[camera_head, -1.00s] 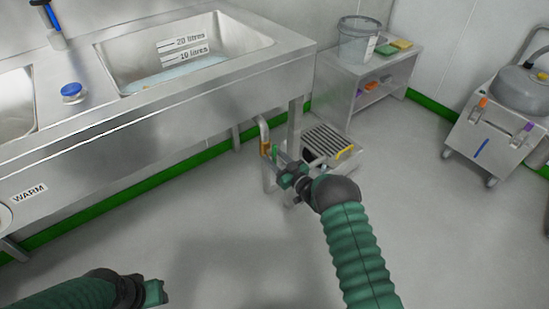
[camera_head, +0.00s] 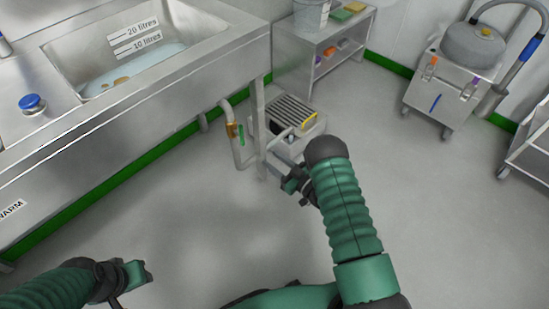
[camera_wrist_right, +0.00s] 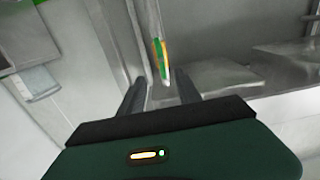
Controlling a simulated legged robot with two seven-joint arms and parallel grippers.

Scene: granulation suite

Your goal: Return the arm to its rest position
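My right arm reaches in from the lower right. Its gripper (camera_head: 284,172) is in front of the drain pipe (camera_head: 240,155) under the sink. In the right wrist view the two fingers (camera_wrist_right: 160,92) stand apart with nothing held between them. The pipe's brass valve with a green handle (camera_head: 241,134) is left of the right gripper and clear of it. The valve also shows beyond the fingers in the wrist view (camera_wrist_right: 162,58). My left gripper (camera_head: 138,274) is at the lower left over the floor; its finger opening is not clear.
A steel sink (camera_head: 165,90) with water and litre marks fills the left. A low grated step (camera_head: 291,115) with a yellow handle stands behind the right gripper. A steel shelf unit (camera_head: 296,47) and a wheeled machine (camera_head: 445,92) are at the back. The floor (camera_head: 430,220) at right is clear.

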